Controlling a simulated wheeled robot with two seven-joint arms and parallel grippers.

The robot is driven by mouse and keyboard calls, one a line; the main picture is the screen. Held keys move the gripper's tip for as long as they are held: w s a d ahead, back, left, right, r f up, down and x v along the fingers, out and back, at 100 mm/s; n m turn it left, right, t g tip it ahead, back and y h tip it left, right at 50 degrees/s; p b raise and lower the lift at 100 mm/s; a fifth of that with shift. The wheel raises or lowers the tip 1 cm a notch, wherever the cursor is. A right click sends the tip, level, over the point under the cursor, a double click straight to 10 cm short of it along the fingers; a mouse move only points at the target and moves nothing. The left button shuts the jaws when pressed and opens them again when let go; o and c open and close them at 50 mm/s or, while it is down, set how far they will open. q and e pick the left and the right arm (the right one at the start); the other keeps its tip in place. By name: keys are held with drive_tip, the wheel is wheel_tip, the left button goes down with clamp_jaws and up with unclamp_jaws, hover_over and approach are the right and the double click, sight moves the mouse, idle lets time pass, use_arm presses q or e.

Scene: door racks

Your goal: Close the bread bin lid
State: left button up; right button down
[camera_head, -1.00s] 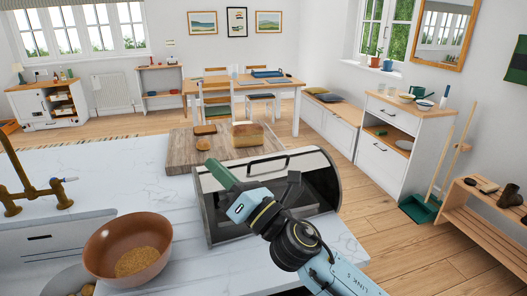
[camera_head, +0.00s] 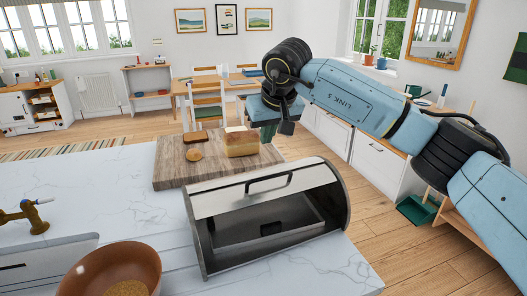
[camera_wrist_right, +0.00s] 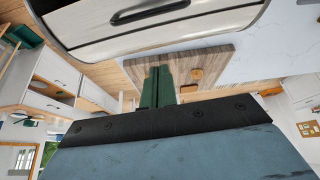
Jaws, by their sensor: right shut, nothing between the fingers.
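The bread bin (camera_head: 342,205) stands on the marble counter with its dark front opening facing me. Its lid (camera_head: 225,200), pale metal with a dark handle (camera_head: 268,183), is raised at the top, so the inside shows. The bin's lid (camera_wrist_right: 85,40) and handle (camera_wrist_right: 150,12) also show at the top of the right wrist view. My right gripper (camera_wrist_right: 158,72) has its green fingers shut and empty, apart from the bin. In the head view my right arm reaches in from the right, above and behind the bin; its fingertips are hard to make out there. My left gripper is not in view.
A wooden board (camera_head: 173,170) with a bread loaf (camera_head: 241,142) lies just behind the bin. A brown bowl (camera_head: 145,262) stands at the front left, near a brass tap (camera_head: 28,215). The counter's right edge is close to the bin.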

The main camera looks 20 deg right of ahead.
drive_tip(key=p, duration=0.1)
hover_over(266, 188)
drive_tip(key=w, duration=0.3)
wheel_tip(266, 188, down, 9)
drive_tip(key=shift+w+a+r, duration=0.15)
drive_tip(key=shift+r, duration=0.05)
drive_tip(key=shift+s+d+f+p, duration=0.15)
drive_tip(key=shift+s+p, duration=0.25)
drive_tip(key=shift+s, duration=1.2)
